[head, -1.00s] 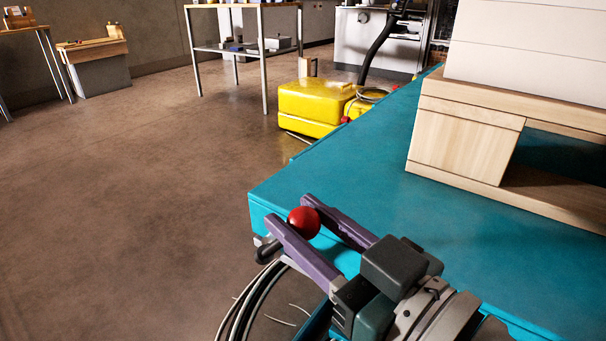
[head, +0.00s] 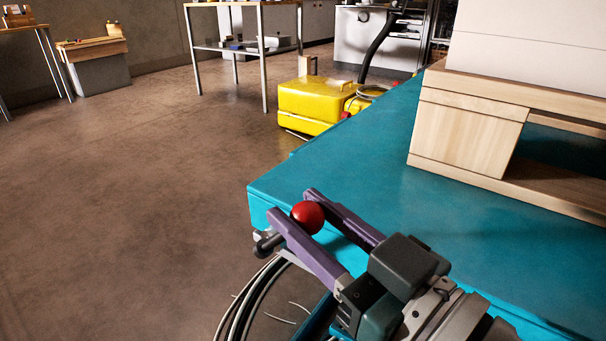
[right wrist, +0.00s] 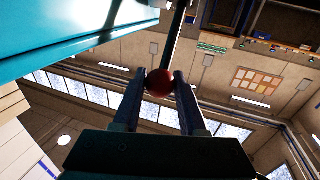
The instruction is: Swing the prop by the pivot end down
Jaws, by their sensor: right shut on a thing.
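My right gripper (head: 292,205) is shut on a red ball-shaped knob (head: 308,217), with one purple finger on each side of it. They are at the near left corner of the teal platform (head: 350,175). In the right wrist view the red knob (right wrist: 159,83) sits between the fingertips (right wrist: 160,80). A dark rod (right wrist: 178,35), which seems to be the prop, runs up from behind the knob in that view. A short black cylindrical end (head: 268,244) shows beside the left finger in the head view. Where the prop pivots is hidden. My left gripper is not in view.
A wooden pallet (head: 465,135) with a white stack (head: 530,45) stands on the platform at the right. Cables (head: 255,300) hang below the gripper. A yellow machine (head: 310,105) is on the floor behind. The floor at the left is clear.

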